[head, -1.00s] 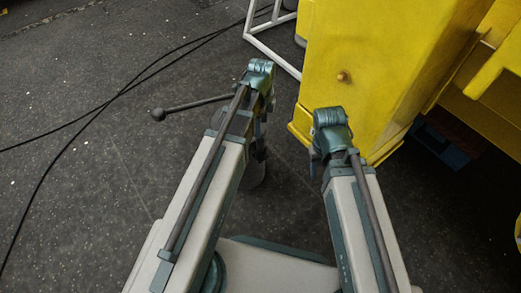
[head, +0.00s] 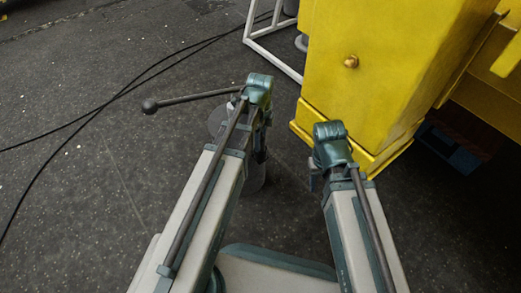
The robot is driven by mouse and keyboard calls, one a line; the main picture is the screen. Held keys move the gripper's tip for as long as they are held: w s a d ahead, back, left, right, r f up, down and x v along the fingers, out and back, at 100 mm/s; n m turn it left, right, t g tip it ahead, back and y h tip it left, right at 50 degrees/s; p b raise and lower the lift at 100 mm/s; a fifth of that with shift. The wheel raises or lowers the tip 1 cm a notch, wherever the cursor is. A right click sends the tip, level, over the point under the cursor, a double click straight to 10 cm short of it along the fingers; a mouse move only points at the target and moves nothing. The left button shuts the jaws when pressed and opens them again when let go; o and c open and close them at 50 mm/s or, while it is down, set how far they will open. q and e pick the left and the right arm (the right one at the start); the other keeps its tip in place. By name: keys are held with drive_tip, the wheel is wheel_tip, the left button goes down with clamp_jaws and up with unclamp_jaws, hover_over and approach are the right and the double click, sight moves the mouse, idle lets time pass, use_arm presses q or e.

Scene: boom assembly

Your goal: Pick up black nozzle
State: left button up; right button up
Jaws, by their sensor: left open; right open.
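I cannot make out a black nozzle for certain. A dark rod with a ball at its end (head: 150,105) reaches out to the left from behind my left arm. A grey cylinder (head: 258,178) stands partly hidden behind that arm. My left gripper (head: 262,142) is open, under the teal end of the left arm, close to the cylinder in the picture. My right gripper (head: 315,178) is open, under the teal end of the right arm, in front of the yellow body. The arms hide most of both grippers, and I see nothing held in either.
A large yellow body (head: 385,80) with a brass knob (head: 351,61) stands at the right. A white tube frame (head: 262,48) is behind it. Black cables (head: 118,97) lie on the dark floor (head: 80,190), which is otherwise open at the left.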

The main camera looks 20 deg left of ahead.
use_arm(q)
wheel_tip(320, 180, down, 3)
drive_tip(key=shift+r+b, duration=0.15)
drive_tip(key=shift+b, duration=0.7)
use_arm(e)
wheel_tip(320, 180, down, 3)
drive_tip(key=shift+r, duration=0.2)
use_arm(q)
drive_tip(key=shift+r, duration=0.1)
clamp_jaws()
